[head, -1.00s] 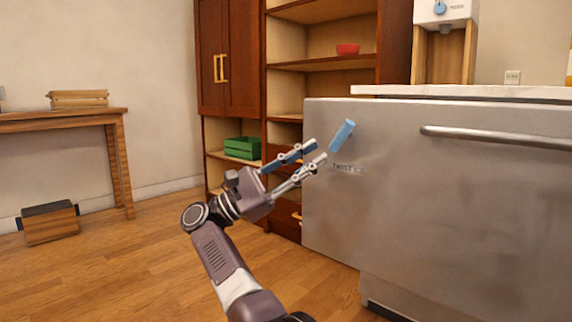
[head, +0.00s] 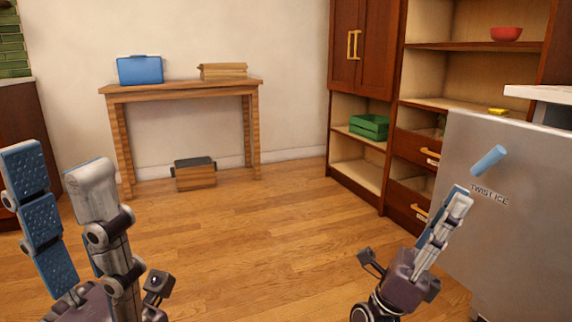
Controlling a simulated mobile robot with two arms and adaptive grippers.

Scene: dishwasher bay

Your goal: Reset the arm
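My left gripper (head: 57,170) is large and close at the lower left of the head view. Its two blue-padded fingers point up with a clear gap between them and nothing in it. My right gripper (head: 458,198) is at the lower right, with its fingers pointing up and right. From this angle its fingers overlap, so the gap between them cannot be judged. I see no object in it. Its fingertips are in front of the steel panel (head: 530,215), below and left of the blue handle (head: 488,160).
A wooden table (head: 180,90) with a blue case (head: 140,70) and wooden stack (head: 222,71) stands by the back wall. A box (head: 195,174) is on the floor. A cabinet (head: 365,45) holds a green crate (head: 369,126) and red bowl (head: 506,34). The middle floor is clear.

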